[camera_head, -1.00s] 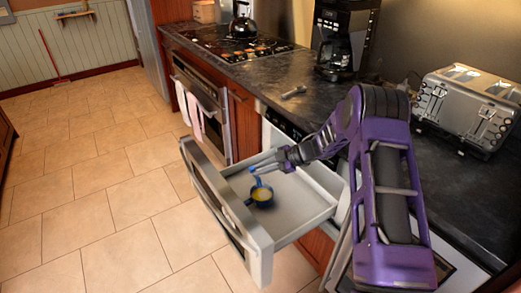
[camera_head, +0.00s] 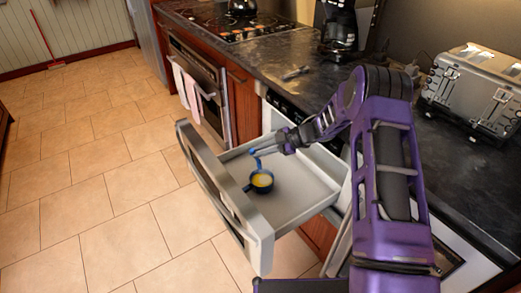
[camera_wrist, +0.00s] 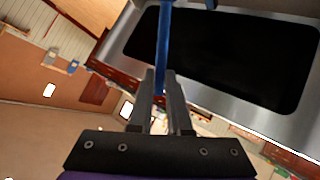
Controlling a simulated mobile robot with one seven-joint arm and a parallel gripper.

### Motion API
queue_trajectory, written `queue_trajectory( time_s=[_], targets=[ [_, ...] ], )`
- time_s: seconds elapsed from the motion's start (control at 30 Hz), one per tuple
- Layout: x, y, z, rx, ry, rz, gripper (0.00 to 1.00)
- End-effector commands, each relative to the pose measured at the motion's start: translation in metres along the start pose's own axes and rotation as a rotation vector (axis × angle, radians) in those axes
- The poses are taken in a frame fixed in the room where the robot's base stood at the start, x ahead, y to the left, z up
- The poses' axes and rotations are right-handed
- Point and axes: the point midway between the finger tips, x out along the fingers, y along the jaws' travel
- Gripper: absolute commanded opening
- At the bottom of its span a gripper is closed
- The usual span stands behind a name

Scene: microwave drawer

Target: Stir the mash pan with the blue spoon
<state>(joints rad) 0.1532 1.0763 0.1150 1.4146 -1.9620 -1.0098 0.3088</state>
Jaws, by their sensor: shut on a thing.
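The mash pan (camera_head: 261,182) is a small dark blue pan with yellow mash in it. It sits on the floor of the open drawer, its short handle pointing left. My gripper (camera_head: 256,151) is above and behind the pan, over the drawer. It is shut on the blue spoon (camera_head: 257,162), which slants down toward the pan. I cannot tell whether the spoon's lower end touches the mash. In the wrist view the spoon's blue handle (camera_wrist: 163,50) runs up from between my gripper's fingers (camera_wrist: 160,85), and its far end is out of frame.
The open drawer (camera_head: 300,198) has a tall metal front (camera_head: 225,195) on its left. Above it, the dark counter holds a small grey item (camera_head: 296,73), a coffee maker (camera_head: 338,30) and a toaster (camera_head: 475,85). An oven with hanging towels (camera_head: 187,88) stands beyond.

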Motion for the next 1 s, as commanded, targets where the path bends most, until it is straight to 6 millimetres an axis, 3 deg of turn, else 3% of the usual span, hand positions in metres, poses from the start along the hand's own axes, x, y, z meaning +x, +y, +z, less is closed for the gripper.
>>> queue_trajectory(
  time_s=[0.7,1.0],
  targets=[
    [0.033,-0.024,0.045,0.000,-0.001,-0.001,0.00],
    [0.039,-0.029,0.055,0.000,0.000,-0.001,0.00]
  ],
)
